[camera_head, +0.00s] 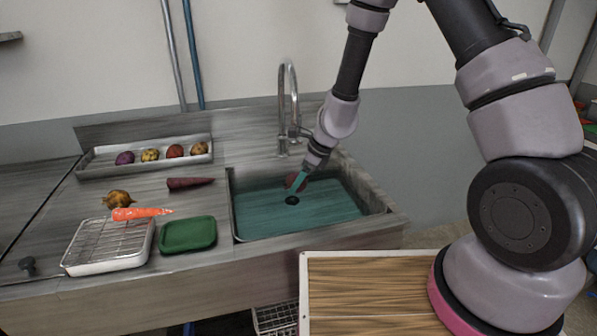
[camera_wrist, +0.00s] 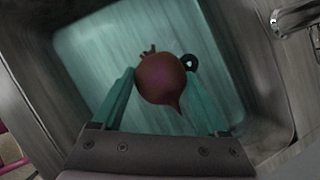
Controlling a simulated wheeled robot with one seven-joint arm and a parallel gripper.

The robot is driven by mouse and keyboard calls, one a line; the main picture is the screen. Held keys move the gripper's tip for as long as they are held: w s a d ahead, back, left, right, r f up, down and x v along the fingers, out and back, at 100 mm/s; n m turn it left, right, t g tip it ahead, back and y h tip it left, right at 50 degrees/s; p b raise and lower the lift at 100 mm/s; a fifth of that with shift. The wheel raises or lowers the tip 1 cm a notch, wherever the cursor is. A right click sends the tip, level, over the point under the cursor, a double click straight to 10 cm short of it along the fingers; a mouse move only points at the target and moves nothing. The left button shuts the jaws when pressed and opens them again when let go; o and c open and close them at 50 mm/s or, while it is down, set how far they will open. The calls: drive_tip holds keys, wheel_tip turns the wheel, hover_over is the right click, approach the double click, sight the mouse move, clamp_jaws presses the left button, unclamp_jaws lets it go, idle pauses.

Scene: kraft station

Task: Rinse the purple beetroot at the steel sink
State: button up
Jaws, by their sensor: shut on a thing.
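A dark reddish-purple beetroot (camera_head: 292,180) with a thin root tip is held in my gripper (camera_head: 300,182) inside the steel sink (camera_head: 231,200). In the wrist view the beetroot (camera_wrist: 160,76) sits between the two teal fingers of my gripper (camera_wrist: 160,90), its root pointing down in the picture. The gripper is shut on it. The sink's basin looks teal inside, and its dark drain (camera_wrist: 189,62) shows just beside the beetroot in the wrist view. The curved steel tap (camera_head: 291,95) stands at the sink's back edge. I see no clear water stream.
A steel tray (camera_head: 92,168) with several round vegetables stands at the back left. A dark root (camera_head: 190,183), a brownish bulb (camera_head: 117,198), a carrot (camera_head: 138,213), a wire rack tray (camera_head: 108,246) and a green tray (camera_head: 188,235) lie left of the sink. A wooden board (camera_head: 365,290) is in front.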

drive_tip(key=shift+f, duration=6.4)
drive_tip(key=shift+r, duration=0.1)
drive_tip(key=shift+r, duration=9.7)
